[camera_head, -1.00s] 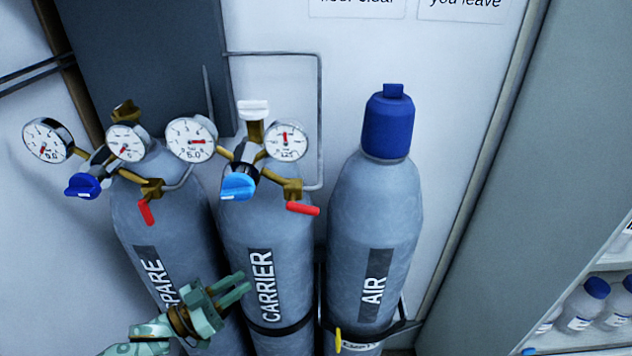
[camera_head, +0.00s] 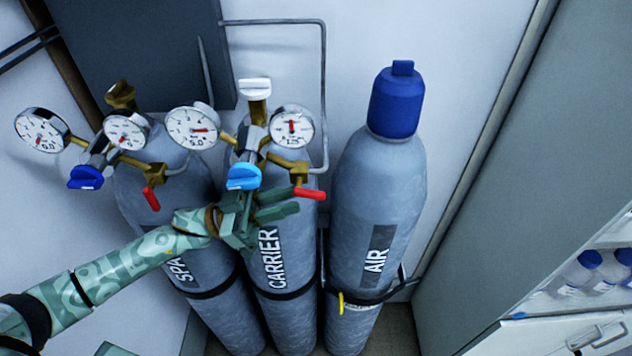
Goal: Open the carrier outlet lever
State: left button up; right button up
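The carrier outlet lever (camera_head: 311,194) is a red handle on the brass outlet valve (camera_head: 297,170) of the carrier regulator. It points right, roughly level and slightly downward. The carrier cylinder (camera_head: 272,272) is the middle one, grey with a dark CARRIER label. My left gripper (camera_head: 289,203) is in front of its upper part, just below and left of the red lever. Its two fingers point right and look apart, with nothing seen between them. I cannot tell whether a fingertip touches the lever. My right gripper is not in view.
The carrier regulator has a light blue knob (camera_head: 244,177) and two gauges close above my gripper. The spare cylinder's red lever (camera_head: 151,198) hangs down at left. The blue-capped air cylinder (camera_head: 376,210) stands at right. Shelves with bottles (camera_head: 590,270) are at far right.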

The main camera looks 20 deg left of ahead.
aim_at(304, 195)
pick_arm(q)
jog(key=p+x, duration=0.1)
jog(key=x, duration=0.3)
jog(key=shift+w+d+r, duration=0.2)
jog(key=shift+d, duration=0.1)
jog(key=shift+w+d+r, duration=0.1)
jog(key=shift+d, duration=0.45)
grip_shut()
jog(key=h+b, duration=0.2)
jog(key=b, duration=0.2)
jog(key=shift+t+h, duration=0.3)
jog(key=shift+t, duration=0.1)
jog(key=shift+r, duration=0.25)
jog(key=shift+a+r, duration=0.1)
jog(key=shift+r, duration=0.05)
